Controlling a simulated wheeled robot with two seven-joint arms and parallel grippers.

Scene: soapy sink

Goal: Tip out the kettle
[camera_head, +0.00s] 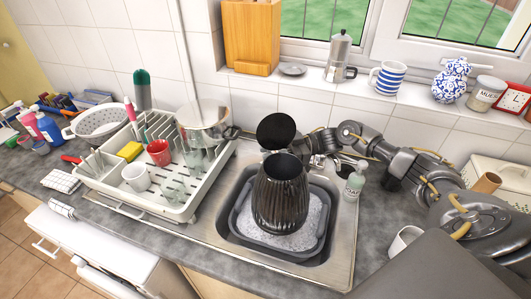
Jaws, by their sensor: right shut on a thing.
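The kettle (281,200) is dark, ribbed and shiny. It is roughly upright over the grey washing-up bowl (322,215) in the sink (345,222). Its round black lid (276,131) stands open at the back and its dark mouth faces up. I cannot tell whether its base touches the bowl. Whitish suds show in the bowl around it. My right gripper (318,158) is behind the kettle's upper right side, shut on the kettle; its fingertips and the handle are mostly hidden. My left gripper is not in view.
A white dish rack (188,207) with cups and glasses stands left of the sink. A soap bottle (355,180) stands close by the right arm. A white mug (405,240) is on the right worktop.

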